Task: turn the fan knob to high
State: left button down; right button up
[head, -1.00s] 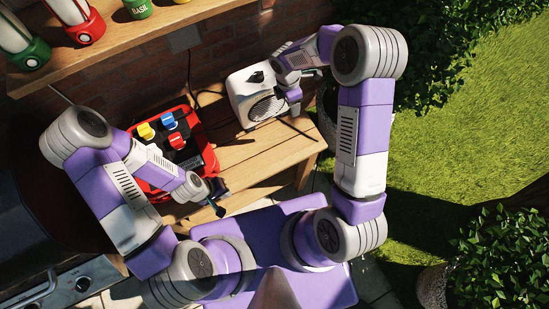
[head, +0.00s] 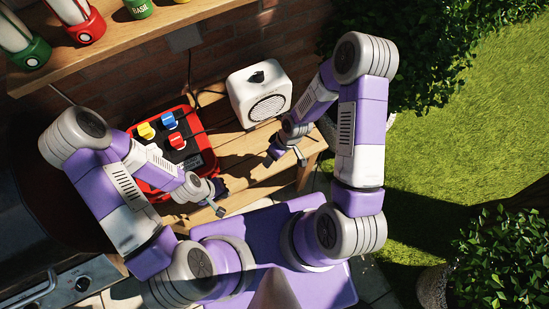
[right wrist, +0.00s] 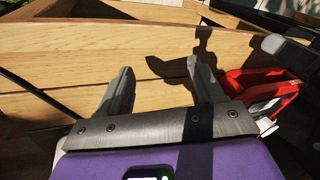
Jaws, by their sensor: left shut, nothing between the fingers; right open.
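The white fan heater (head: 259,92) stands at the back of the wooden table in the head view, its round grille facing forward. Its black knob (head: 257,77) sits on the top; its exact setting is too small to read. My right gripper (head: 285,156) is open and empty, in front of and to the right of the fan, apart from it. In the right wrist view its two fingers (right wrist: 160,92) are spread over bare planks. My left gripper (head: 221,200) is shut and empty near the table's front edge, left of the middle.
A red tray (head: 207,172) with blue, yellow and red plugs or blocks on it stands left of the fan, also at the right in the wrist view (right wrist: 265,88). A shelf (head: 130,45) with canisters hangs at upper left. Table planks (head: 240,155) between are clear.

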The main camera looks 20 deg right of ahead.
jog(key=m, duration=0.1)
jog(key=s+m, duration=0.1)
jog(key=s+f, duration=0.1)
jog(key=shift+s+a+m, duration=0.2)
jog(key=shift+a+m, duration=0.15)
jog(key=shift+m, duration=0.05)
jog(key=shift+s, duration=0.2)
jog(key=s+m, duration=0.2)
jog(key=m, duration=0.1)
jog(key=s+f+m+t, duration=0.1)
jog(key=s+m, duration=0.1)
jog(key=m, duration=0.1)
jog(key=shift+s, duration=0.3)
jog(key=shift+a, duration=0.1)
